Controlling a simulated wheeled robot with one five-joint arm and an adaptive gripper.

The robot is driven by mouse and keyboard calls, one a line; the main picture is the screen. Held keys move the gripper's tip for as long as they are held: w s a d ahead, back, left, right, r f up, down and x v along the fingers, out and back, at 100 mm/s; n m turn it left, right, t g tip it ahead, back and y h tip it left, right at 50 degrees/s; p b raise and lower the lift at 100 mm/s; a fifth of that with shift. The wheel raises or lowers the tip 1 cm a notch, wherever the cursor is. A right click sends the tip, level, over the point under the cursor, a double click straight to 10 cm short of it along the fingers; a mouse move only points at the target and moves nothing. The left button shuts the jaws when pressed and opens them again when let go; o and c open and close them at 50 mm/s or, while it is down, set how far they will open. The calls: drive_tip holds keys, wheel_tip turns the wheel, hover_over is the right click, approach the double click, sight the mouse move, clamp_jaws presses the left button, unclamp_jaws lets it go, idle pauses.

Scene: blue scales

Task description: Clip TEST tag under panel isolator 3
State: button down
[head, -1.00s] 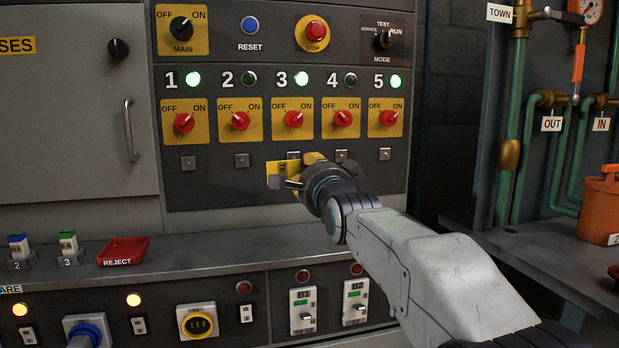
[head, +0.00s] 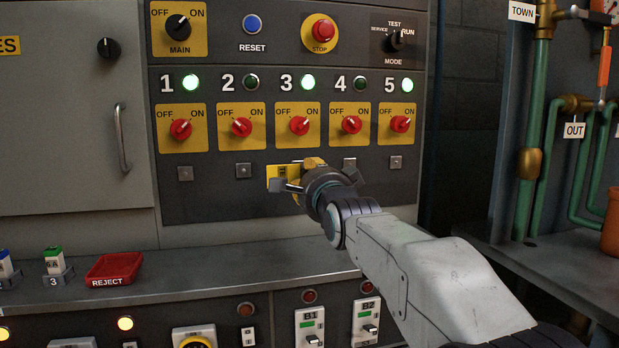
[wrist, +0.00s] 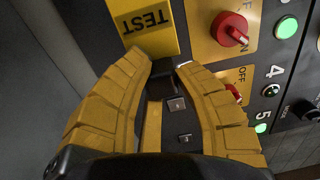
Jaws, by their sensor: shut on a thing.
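The yellow TEST tag (head: 279,180) is held flat before the panel, just below isolator 3 (head: 300,126). My gripper (head: 298,177) is shut on it at its right end. In the wrist view, the tag (wrist: 146,28) reads upside down beyond the fingertips (wrist: 163,68), beside the yellow plate and red knob of isolator 3 (wrist: 232,29). The small square holder under isolator 3 is mostly hidden by the tag and gripper. I cannot tell whether the tag touches it.
Similar square holders show under isolator 2 (head: 244,170), isolator 4 (head: 349,163) and isolator 5 (head: 396,162). A red REJECT tray (head: 115,267) lies on the ledge below left. Green pipes (head: 540,130) stand at the right.

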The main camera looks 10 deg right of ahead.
drive_tip(key=shift+w+r+p, duration=0.15)
drive_tip(key=shift+w+p, duration=0.6)
drive_tip(key=shift+w, duration=0.1)
drive_tip(key=shift+w+p, duration=1.25)
drive_tip(key=shift+w, duration=0.6)
drive_tip(key=shift+w+p, duration=0.3)
drive_tip(key=shift+w, duration=0.2)
drive_tip(key=c, duration=0.9)
unclamp_jaws()
drive_tip(key=shift+s, duration=0.15)
drive_tip(key=s, duration=1.1)
drive_tip(key=shift+s+f, duration=0.3)
drive_tip(key=shift+s, duration=0.05)
drive_tip(key=shift+r, duration=0.1)
